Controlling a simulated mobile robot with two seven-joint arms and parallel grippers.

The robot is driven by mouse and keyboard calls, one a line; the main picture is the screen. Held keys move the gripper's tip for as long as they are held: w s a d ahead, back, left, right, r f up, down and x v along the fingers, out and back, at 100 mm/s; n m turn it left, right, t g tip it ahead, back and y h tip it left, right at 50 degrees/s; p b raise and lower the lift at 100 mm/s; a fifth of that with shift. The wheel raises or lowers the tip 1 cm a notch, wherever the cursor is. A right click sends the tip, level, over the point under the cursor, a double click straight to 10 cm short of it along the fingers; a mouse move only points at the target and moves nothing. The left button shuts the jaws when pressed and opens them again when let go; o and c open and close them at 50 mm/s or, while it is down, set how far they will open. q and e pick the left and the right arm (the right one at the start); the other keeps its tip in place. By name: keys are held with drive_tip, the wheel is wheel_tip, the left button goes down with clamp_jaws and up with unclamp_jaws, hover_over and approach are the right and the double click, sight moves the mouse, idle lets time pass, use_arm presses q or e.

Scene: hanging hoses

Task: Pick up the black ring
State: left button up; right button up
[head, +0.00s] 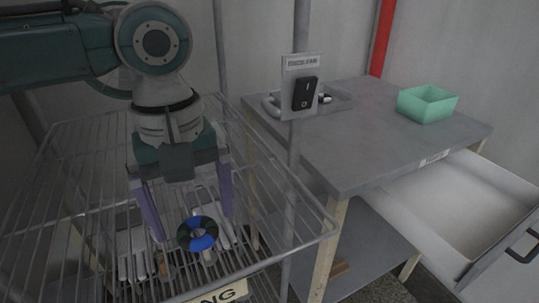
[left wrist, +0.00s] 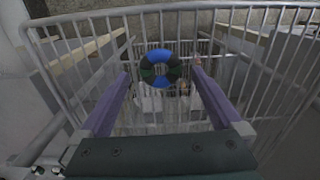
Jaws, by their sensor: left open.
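I see no all-black ring. My left gripper (head: 193,226) points down into the basket with its two purple fingers spread. In the left wrist view the ring lies between and slightly beyond the fingertips (left wrist: 160,74). I cannot tell whether it touches a finger. My right gripper is in neither view.
Pale pieces and a small brown piece (head: 162,265) lie low in the basket. A thin post carries a black switch (head: 305,93). To the right stands a grey table (head: 375,150) with a green box (head: 427,104) and an open, empty-looking drawer (head: 470,205). The wire walls surround the left gripper.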

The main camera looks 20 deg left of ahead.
use_arm(q)
drive_tip(key=shift+f, duration=0.95)
drive_tip(key=shift+c, duration=0.4)
drive_tip(key=c, duration=1.2)
